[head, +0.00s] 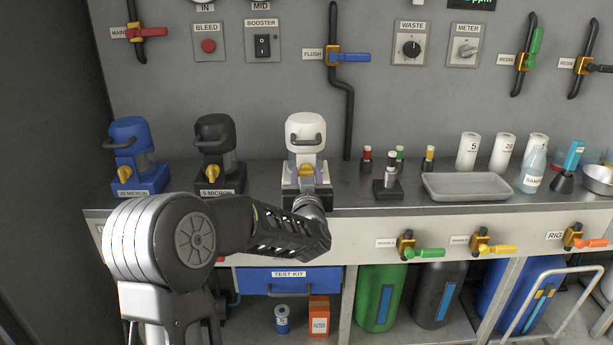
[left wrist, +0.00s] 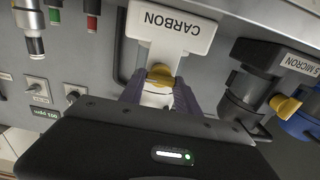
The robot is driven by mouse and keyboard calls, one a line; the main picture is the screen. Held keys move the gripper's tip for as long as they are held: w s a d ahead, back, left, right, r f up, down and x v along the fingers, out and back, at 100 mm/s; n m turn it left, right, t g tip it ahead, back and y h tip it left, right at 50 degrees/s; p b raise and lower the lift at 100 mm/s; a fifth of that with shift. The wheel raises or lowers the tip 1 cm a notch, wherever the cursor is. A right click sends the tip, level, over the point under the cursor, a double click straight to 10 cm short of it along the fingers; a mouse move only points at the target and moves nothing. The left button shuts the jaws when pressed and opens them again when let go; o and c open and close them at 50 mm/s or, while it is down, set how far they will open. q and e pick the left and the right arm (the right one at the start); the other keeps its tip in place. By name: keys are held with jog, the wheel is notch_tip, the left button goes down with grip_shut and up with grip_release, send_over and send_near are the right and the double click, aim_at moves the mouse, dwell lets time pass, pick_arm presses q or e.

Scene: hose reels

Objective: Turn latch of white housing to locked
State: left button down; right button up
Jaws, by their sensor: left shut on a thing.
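The white housing (head: 305,128) stands on the steel counter between the black housing and the small vials. In the left wrist view the white housing (left wrist: 180,32) appears upside down with a CARBON label. Its yellow latch (left wrist: 161,76) lies between the purple fingertips of my left gripper (left wrist: 160,92). My left gripper (head: 307,173) is shut on the latch at the front of the housing, and the head view mostly hides the latch behind the fingers. I cannot tell the latch's exact angle. My right gripper is not in view.
A black 5 MICRON housing (head: 215,142) and a blue housing (head: 136,150) stand to the left, each with a yellow latch. Small vials (head: 391,170) and a grey tray (head: 466,186) are to the right. A black hose (head: 347,120) runs down the wall behind.

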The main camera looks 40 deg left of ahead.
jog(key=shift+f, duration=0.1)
pick_arm(q)
jog(key=n+b, duration=0.3)
jog(key=shift+f, duration=0.2)
jog(key=n+b, duration=0.5)
jog(key=shift+s+a+n, duration=0.1)
jog(key=shift+n, duration=0.3)
jog(key=n+b, duration=0.2)
jog(key=shift+f+n+b, duration=0.1)
jog(key=shift+n+b, duration=0.2)
jog(key=shift+b, duration=0.1)
jog(key=n+b, duration=0.3)
jog(key=shift+n, duration=0.3)
jog(key=shift+n+b, duration=0.95)
jog(key=shift+n, duration=0.55)
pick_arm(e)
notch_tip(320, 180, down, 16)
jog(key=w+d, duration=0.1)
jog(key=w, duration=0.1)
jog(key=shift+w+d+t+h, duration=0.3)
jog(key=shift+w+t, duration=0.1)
